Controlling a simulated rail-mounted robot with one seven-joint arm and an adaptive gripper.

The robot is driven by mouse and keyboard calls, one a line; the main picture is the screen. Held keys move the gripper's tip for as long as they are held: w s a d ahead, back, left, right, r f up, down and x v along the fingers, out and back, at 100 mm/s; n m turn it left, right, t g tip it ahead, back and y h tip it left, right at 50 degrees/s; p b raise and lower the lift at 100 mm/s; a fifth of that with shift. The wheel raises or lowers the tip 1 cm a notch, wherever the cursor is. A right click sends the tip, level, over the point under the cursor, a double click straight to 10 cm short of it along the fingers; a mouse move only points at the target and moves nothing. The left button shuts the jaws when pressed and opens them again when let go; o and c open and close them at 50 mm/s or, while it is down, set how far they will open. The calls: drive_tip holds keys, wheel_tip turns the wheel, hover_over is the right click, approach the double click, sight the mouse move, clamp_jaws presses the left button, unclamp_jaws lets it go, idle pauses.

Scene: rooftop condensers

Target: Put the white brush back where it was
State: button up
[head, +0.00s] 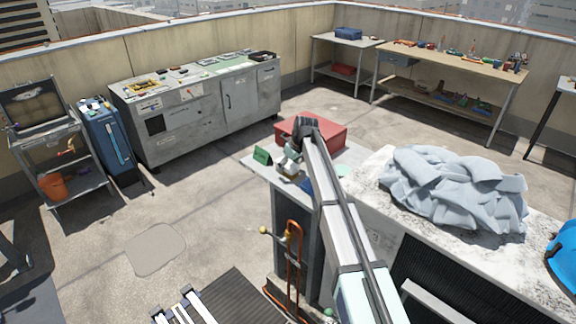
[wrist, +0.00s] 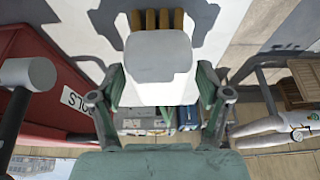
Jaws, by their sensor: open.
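The white brush (wrist: 160,60) is in the upper middle of the wrist view, with its tan bristles pointing to the top of the picture. My gripper (wrist: 161,82) is open, with one green-grey finger on each side of the brush's white body. I cannot tell whether either finger touches it. The brush is too small and covered there to make out clearly.
The red toolbox also fills the left of the wrist view (wrist: 45,90). A green card (head: 262,156) stands left of my gripper. A grey crumpled cloth (head: 455,187) lies on the bench at right.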

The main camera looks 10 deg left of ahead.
drive_tip(key=b+v, duration=0.2)
drive_tip(key=v, duration=1)
drive_tip(key=shift+a+r, duration=0.1)
